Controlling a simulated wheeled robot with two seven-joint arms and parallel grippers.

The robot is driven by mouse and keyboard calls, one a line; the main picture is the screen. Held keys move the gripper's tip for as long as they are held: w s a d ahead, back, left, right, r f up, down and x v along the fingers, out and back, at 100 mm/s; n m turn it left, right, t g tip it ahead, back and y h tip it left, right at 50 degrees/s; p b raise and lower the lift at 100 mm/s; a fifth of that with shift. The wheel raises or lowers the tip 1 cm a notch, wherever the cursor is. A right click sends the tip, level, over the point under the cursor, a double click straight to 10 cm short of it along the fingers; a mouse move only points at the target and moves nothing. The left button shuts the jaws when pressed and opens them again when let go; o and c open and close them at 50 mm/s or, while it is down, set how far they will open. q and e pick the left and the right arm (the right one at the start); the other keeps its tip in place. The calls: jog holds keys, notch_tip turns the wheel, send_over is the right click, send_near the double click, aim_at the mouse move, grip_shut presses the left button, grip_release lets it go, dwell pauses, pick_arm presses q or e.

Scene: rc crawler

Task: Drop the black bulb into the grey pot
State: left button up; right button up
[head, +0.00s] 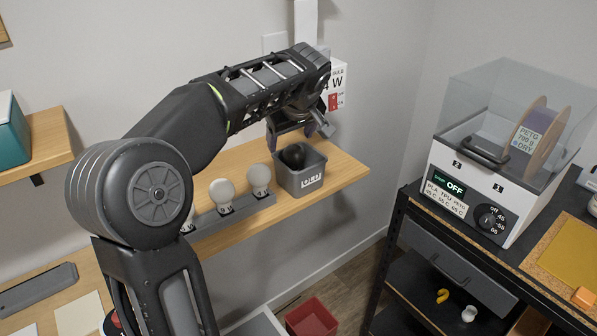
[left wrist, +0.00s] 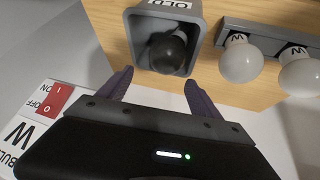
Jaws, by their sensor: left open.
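The black bulb (head: 293,156) lies inside the grey pot (head: 301,183), which stands on the wooden shelf. In the left wrist view the black bulb (left wrist: 168,52) is seen within the walls of the grey pot (left wrist: 134,40). My left gripper (head: 302,133) is just above and behind the pot, pointing down. In the left wrist view the fingers of my left gripper (left wrist: 158,88) are spread apart with nothing between them. The bulb is apart from the fingers. My right gripper is not in view.
White bulbs (head: 222,192) stand in a grey rack (head: 240,213) left of the pot. A box marked W (head: 338,80) stands behind my gripper. A filament dryer (head: 480,190) sits on the black bench at right. The shelf's right end (head: 350,172) is clear.

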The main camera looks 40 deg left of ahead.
pick_arm(q)
jog(key=shift+d+r, duration=0.1)
jog(key=v, duration=0.7)
jog(key=shift+r+b, duration=0.25)
jog(key=shift+b, duration=0.2)
jog(key=shift+s+d, duration=0.1)
jog(key=shift+s, duration=0.05)
dwell(0.4)
